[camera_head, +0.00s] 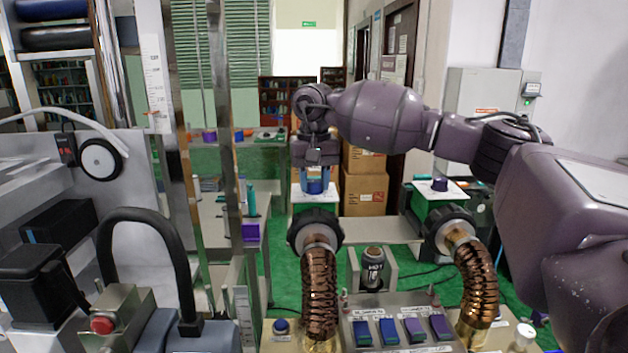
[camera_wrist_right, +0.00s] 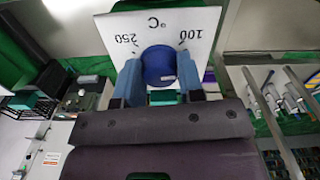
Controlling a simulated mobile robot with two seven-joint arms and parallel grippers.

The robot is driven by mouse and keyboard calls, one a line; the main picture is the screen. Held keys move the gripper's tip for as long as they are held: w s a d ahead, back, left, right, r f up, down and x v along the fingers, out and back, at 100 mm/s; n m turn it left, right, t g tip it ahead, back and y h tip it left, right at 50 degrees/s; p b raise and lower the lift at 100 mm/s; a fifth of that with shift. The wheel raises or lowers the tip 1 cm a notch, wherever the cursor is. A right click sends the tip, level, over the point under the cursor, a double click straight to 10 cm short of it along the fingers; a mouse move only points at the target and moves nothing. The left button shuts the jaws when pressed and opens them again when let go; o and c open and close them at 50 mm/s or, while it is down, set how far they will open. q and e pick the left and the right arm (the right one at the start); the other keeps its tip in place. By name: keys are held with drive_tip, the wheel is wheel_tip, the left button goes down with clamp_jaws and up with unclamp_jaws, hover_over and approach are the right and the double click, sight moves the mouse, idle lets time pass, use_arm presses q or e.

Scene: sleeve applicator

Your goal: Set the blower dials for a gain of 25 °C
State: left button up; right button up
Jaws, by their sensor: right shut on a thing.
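A round blue dial knob (camera_wrist_right: 158,66) sits on a white scale plate (camera_wrist_right: 192,18) marked °C, with 100 and 250 legible. My right gripper (camera_wrist_right: 158,80) is shut on this knob, one blue finger on each side of it. In the head view my right gripper (camera_head: 314,178) reaches down to the same blue knob (camera_head: 315,187), above the left blower. A second dial knob (camera_head: 439,185), dark purple, stands on a white plate above the right blower, with nothing touching it. Its setting is too small to read. My left gripper is out of view.
Two copper-coloured ribbed hoses (camera_head: 320,292) (camera_head: 478,285) curve down from the blowers. A control panel (camera_head: 400,335) with several coloured switches lies between them. Upright metal posts (camera_head: 228,150) stand left of my right gripper. My right arm spans the upper right.

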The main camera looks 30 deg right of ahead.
drive_tip(key=m, duration=0.5)
drive_tip(key=shift+m, duration=0.3)
drive_tip(key=m, duration=1)
drive_tip(key=shift+r+m+b, duration=0.1)
drive_tip(key=shift+m+b, duration=0.25)
drive_tip(key=shift+m, duration=0.05)
drive_tip(key=m, duration=1.1)
drive_tip(key=shift+b, duration=0.3)
drive_tip(key=m, duration=0.5)
drive_tip(key=shift+r, duration=0.1)
drive_tip(key=m, duration=0.5)
drive_tip(key=shift+m, duration=0.4)
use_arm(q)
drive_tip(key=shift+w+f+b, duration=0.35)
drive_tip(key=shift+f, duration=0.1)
use_arm(e)
drive_tip(key=shift+m, duration=2.1)
